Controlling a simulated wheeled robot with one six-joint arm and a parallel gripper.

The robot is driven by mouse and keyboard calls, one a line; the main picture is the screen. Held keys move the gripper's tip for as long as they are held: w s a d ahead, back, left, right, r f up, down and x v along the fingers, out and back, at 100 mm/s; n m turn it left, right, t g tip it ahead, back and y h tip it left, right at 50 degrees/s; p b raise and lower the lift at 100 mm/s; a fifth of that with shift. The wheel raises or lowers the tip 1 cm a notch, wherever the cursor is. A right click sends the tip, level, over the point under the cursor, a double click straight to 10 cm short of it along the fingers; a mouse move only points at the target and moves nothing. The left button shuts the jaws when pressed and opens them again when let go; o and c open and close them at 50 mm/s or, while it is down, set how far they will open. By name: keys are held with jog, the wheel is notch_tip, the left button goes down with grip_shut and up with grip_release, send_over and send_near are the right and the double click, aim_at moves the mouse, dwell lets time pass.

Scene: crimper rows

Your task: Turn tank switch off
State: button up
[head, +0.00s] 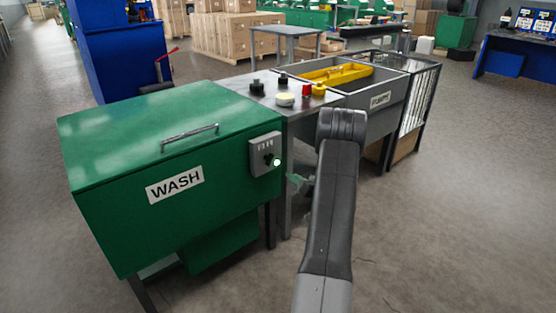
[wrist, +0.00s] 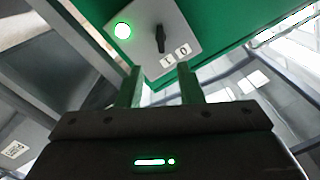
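The green tank (head: 165,165) marked WASH stands at left in the head view, its lid closed. Its grey switch box (head: 262,143) is on the right of the front face, with a black knob (head: 268,158) and a lit lamp (head: 277,162). In the wrist view the switch plate (wrist: 185,28) shows the black knob (wrist: 160,38), a lit green lamp (wrist: 122,30) and labels I and 0. The knob's lower end points closer to I than to 0. My gripper (wrist: 160,72) is open and empty, fingers apart, short of the knob. In the head view my arm partly hides it.
Right of the tank, a grey bench (head: 250,92) holds black, red, yellow and white knobs or buttons. Beyond it are a grey basin (head: 372,112) with a yellow tray (head: 338,74) and a wire-sided rack (head: 416,105). Open floor lies in front.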

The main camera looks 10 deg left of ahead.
aim_at(271, 161)
jog(key=b+x, duration=0.1)
jog(key=x, duration=1.2)
jog(key=shift+a, duration=0.1)
grip_shut()
